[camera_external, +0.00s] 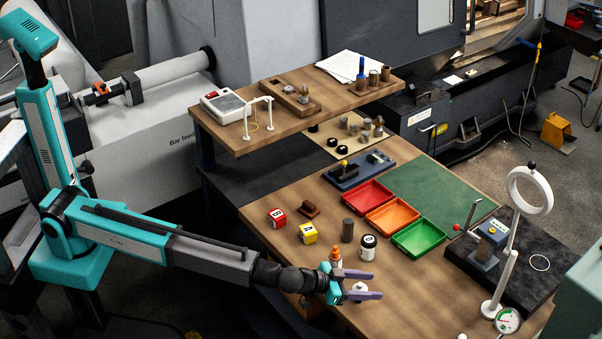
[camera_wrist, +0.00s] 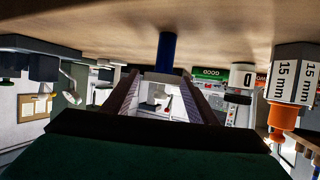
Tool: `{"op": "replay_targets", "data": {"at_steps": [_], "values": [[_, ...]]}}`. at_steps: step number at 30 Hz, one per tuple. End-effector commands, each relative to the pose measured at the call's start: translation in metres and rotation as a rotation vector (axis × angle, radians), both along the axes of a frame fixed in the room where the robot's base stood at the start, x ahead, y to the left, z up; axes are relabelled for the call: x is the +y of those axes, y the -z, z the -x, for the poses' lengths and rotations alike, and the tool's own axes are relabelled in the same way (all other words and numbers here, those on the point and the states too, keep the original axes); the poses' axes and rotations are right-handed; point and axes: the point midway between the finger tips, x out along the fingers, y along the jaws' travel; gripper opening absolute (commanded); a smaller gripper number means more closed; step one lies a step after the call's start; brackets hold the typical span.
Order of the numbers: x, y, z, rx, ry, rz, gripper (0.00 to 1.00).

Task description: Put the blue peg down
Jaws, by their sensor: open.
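The blue peg (camera_wrist: 167,52) shows in the wrist view, where the picture is upside down with the wooden tabletop along the top. The peg looks upright, with one end against the tabletop and its other end near the gap between my fingers. I cannot tell how deep between the fingers it is. I cannot make it out by my gripper in the external view. My gripper (camera_external: 374,284) is open, low over the front of the bench, with its purple fingers apart. The fingers also show in the wrist view (camera_wrist: 165,98).
Red, orange and green trays (camera_external: 419,237) lie farther back. A blue upright piece (camera_external: 361,66) stands on the raised shelf.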

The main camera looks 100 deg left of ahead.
Motion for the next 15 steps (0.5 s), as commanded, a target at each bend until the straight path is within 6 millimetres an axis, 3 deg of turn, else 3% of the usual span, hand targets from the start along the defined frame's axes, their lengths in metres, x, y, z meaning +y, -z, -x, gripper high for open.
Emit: {"op": "replay_targets", "data": {"at_steps": [15], "values": [[-0.019,-0.019,0.049,0.000,0.001,0.001,0.53]]}}
